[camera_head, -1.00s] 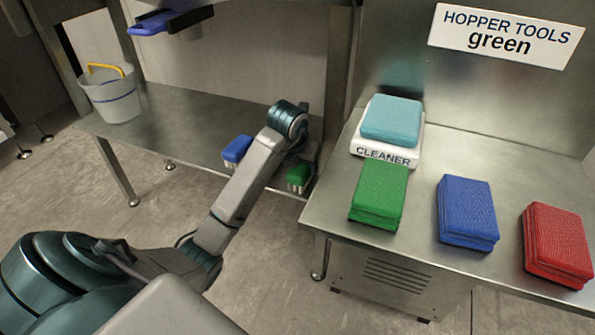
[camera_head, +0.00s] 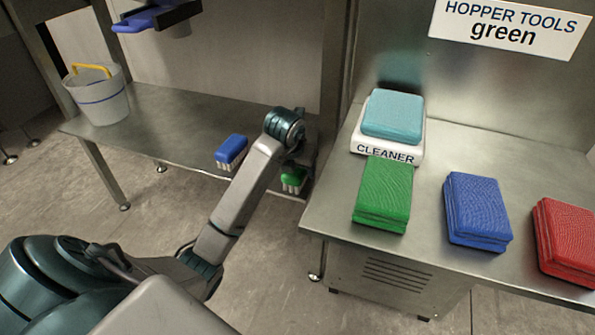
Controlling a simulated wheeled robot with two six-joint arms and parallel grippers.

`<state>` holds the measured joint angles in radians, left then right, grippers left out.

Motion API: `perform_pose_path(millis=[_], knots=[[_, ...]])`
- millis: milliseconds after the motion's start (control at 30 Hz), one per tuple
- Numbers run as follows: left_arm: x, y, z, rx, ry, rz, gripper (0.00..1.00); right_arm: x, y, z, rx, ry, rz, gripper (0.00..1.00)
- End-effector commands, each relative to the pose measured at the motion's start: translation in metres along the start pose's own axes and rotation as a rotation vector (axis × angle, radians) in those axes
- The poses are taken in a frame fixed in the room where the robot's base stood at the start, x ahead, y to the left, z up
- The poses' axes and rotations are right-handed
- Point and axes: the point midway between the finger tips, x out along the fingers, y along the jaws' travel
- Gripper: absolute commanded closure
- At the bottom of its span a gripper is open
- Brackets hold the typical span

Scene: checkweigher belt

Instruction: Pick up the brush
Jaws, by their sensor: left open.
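Two brushes lie on the lower steel table. The blue brush (camera_head: 231,148) is left of my left arm, with its pale bristles facing down. The green brush (camera_head: 293,179) is at the table's right end, just right of my forearm and partly hidden by it. My left gripper (camera_head: 303,162) is mostly hidden behind my wrist, low over the table close to the green brush. It is open; whether it touches the brush cannot be seen. My right gripper is not in view. A sign (camera_head: 508,27) reads "HOPPER TOOLS green".
A bucket (camera_head: 99,97) with a yellow handle stands at the table's left end. On the right counter are a teal pad on a white "CLEANER" holder (camera_head: 389,149), a green pad (camera_head: 383,194), a blue pad (camera_head: 476,208) and a red pad (camera_head: 568,240). A blue item (camera_head: 157,17) hangs above.

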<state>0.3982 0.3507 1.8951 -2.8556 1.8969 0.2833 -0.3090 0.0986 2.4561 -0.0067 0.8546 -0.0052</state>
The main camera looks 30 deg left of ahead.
Motion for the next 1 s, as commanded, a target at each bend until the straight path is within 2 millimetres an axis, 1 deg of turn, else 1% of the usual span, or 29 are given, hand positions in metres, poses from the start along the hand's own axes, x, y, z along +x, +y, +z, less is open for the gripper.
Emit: perform_pose_path(millis=[233,267,400,433,733,900,1000], knots=[[0.0004,-0.0001,-0.0001,0.0,0.0,0.0,0.44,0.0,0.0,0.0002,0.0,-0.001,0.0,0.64],[0.0004,-0.0001,-0.0001,0.0,0.0,0.0,0.46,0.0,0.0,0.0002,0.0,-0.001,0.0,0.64],[0.0003,-0.0001,0.0,0.0,-0.001,0.0,0.73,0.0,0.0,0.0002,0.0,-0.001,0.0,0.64],[0.0003,-0.0001,0.0,0.0,-0.001,0.0,0.75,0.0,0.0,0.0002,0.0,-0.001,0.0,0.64],[-0.0006,-0.0001,0.0005,0.0,-0.002,0.0,0.75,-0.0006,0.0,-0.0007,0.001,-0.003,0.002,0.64],[-0.0051,-0.0001,0.0029,0.0,-0.004,-0.001,0.75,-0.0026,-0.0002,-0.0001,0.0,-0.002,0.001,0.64],[-0.0069,0.0045,0.0056,0.001,-0.001,0.0,0.75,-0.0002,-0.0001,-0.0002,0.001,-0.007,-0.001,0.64]])
